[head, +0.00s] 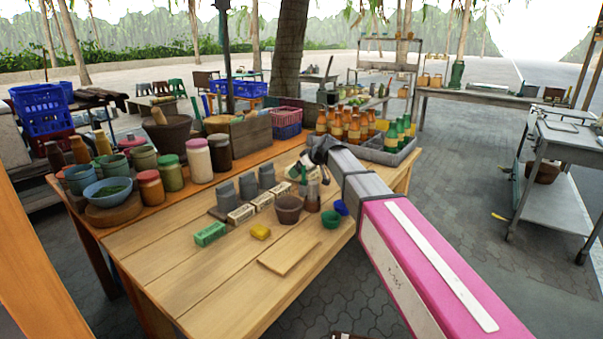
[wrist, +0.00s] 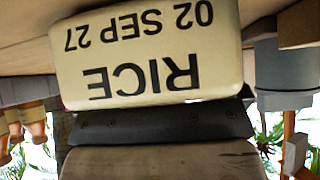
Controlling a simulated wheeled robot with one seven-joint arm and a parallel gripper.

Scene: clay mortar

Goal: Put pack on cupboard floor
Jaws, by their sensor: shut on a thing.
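My gripper (head: 320,152) reaches over the wooden table at the far end of my arm in the head view. It is shut on a cream pack (wrist: 150,50), which fills the top middle of the wrist view. The pack is printed "RICE 02 SEP 27" and its lettering appears upside down. A dark finger bar lies along the lettered face's edge. In the head view I cannot clearly make out the held pack; the gripper and arm obscure that area. I cannot identify the cupboard floor for certain in either view.
Jars (head: 199,160) line the left; a bottle crate (head: 384,151) stands behind.

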